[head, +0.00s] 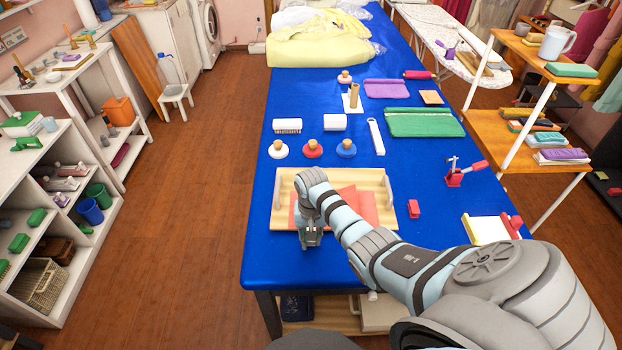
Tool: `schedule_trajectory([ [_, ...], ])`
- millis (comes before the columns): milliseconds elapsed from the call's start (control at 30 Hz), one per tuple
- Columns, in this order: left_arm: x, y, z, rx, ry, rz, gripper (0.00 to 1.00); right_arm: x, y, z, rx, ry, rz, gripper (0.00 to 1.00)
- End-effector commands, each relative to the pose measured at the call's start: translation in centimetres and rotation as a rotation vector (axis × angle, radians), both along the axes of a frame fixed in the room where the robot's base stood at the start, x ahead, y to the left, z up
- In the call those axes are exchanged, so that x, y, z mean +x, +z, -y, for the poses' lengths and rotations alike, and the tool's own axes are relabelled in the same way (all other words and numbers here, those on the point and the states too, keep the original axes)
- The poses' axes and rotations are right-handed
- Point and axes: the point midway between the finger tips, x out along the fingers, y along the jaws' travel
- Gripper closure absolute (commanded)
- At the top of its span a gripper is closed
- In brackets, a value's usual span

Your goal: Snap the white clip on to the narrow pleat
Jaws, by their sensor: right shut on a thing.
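Salmon-coloured cloth (368,208) lies folded on a pale wooden board (284,190) at the near part of the blue table. My right gripper (311,240) points down at the board's near left edge, beside the cloth's left side. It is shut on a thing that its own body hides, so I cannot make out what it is. I cannot pick out the white clip for certain. The narrow pleat cannot be told apart at this size, and my arm covers part of the cloth. My left gripper is not in view.
A small red block (414,208) stands right of the board. A red-handled tool (464,172) and a white-and-yellow pad (485,229) are farther right. White, red (313,151) and blue knobbed discs stand behind the board. A white strip (376,137) and green pouch (425,123) lie beyond.

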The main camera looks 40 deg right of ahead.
Motion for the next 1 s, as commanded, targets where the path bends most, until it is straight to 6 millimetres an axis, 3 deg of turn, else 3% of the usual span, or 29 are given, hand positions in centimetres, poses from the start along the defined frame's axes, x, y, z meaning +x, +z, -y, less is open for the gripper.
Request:
schedule_trajectory([
  [233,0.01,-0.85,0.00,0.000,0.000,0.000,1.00,0.61,-0.10,0.52,0.000,-0.001,0.000,1.00],
  [833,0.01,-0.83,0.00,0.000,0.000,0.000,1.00,0.71,0.05,0.56,0.001,-0.001,0.001,1.00],
  [867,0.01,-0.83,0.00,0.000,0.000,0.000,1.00,0.71,0.05,0.56,0.001,-0.001,0.001,0.77],
  [1000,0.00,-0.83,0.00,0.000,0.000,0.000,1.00,0.71,0.05,0.56,0.001,-0.001,0.001,0.56],
])
